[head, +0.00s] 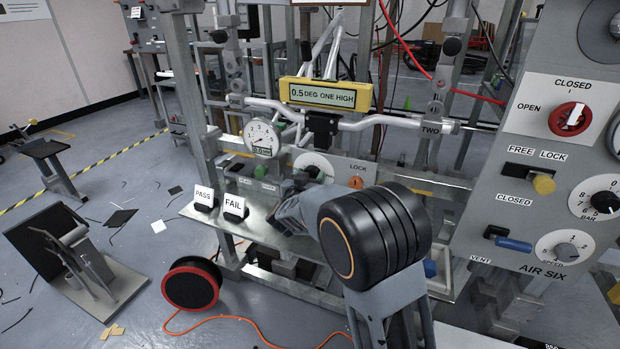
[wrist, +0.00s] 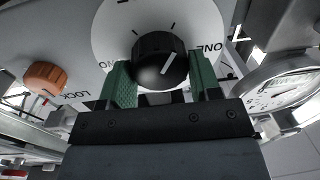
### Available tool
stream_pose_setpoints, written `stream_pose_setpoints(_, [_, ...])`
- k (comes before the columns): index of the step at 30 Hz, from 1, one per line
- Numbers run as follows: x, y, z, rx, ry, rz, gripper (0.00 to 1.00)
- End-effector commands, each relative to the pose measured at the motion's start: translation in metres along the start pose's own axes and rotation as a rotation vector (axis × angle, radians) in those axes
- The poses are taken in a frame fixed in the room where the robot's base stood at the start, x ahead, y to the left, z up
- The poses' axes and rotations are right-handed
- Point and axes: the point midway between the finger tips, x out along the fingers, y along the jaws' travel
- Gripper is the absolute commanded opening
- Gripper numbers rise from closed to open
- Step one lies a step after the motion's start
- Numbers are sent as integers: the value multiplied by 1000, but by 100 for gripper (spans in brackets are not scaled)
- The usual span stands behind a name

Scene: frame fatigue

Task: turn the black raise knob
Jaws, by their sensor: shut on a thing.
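The black knob (wrist: 160,60) sits on a round white dial plate (wrist: 112,25) in the wrist view. A white pointer line shows on its face, slanting toward upper right, and the word ONE is printed to its right. My gripper (wrist: 160,85) has a green finger on each side of the knob and is shut on it. In the head view, the white dial plate (head: 325,160) is on the frame panel, with my gripper (head: 303,182) in front of it. My gripper partly hides the knob there.
An orange knob marked LOCK (wrist: 45,78) is left of the dial in the wrist view. A round gauge (head: 263,138) and a display reading "0.5 DEG ONE HIGH" (head: 325,95) are on the frame. PASS (head: 203,196) and FAIL (head: 235,207) signs stand on the shelf.

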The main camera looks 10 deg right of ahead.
Motion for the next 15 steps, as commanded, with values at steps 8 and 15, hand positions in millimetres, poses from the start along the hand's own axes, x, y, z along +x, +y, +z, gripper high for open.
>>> stream_pose_setpoints(8, [0, 0, 4, 194, 12, 1, 34])
stream_pose_setpoints(15, [0, 1, 2, 325, 19, 2, 34])
